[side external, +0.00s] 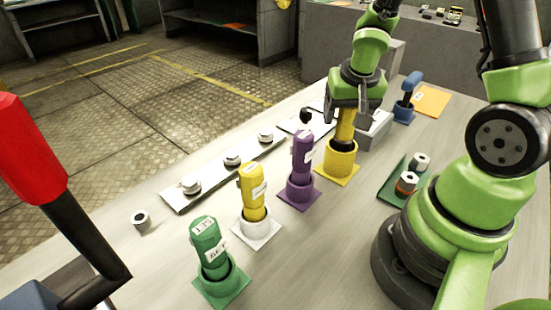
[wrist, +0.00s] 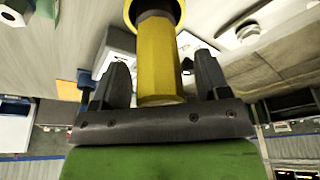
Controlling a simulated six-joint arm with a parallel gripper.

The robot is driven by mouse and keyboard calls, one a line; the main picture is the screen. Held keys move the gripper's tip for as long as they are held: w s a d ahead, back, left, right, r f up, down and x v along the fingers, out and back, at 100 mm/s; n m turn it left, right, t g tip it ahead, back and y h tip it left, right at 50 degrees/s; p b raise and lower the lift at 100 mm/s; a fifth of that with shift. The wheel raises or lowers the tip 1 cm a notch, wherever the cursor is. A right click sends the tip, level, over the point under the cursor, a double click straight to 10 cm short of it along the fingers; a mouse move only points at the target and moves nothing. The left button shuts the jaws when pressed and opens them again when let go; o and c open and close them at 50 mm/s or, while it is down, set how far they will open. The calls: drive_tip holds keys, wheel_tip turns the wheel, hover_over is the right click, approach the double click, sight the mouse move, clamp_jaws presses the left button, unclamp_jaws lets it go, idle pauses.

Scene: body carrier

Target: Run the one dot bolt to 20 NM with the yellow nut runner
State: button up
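A yellow nut runner (side external: 345,124) stands upright in a yellow holder (side external: 336,168), under my gripper (side external: 350,108). In the wrist view its yellow handle (wrist: 159,70) is between the two fingers of my gripper (wrist: 162,82), with a gap on the right and a thin one on the left. The fingers look open around it. A second yellow nut runner (side external: 252,192) with a white label stands in a white holder (side external: 256,230). Several bolts, such as the nearest (side external: 190,184), sit along a pale plate (side external: 211,177). Their dot marks are too small to read.
A purple tool (side external: 302,155) and a green tool (side external: 207,243) stand in holders left of my gripper. A green mat (side external: 392,190) with two sockets lies to the right. A blue tool (side external: 406,95) and an orange sheet (side external: 431,101) are behind. A loose socket (side external: 141,220) lies front left.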

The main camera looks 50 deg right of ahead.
drive_tip(key=v, duration=1)
drive_tip(key=s+a+r+n+t+y, duration=0.4)
drive_tip(key=s+a+r, duration=0.4)
drive_tip(key=a, duration=0.4)
drive_tip(key=shift+a+r+n+t, duration=0.35)
drive_tip(key=shift+r+n+t, duration=0.05)
drive_tip(key=shift+r+n, duration=0.15)
drive_tip(key=o, duration=0.6)
drive_tip(key=shift+c, duration=0.2)
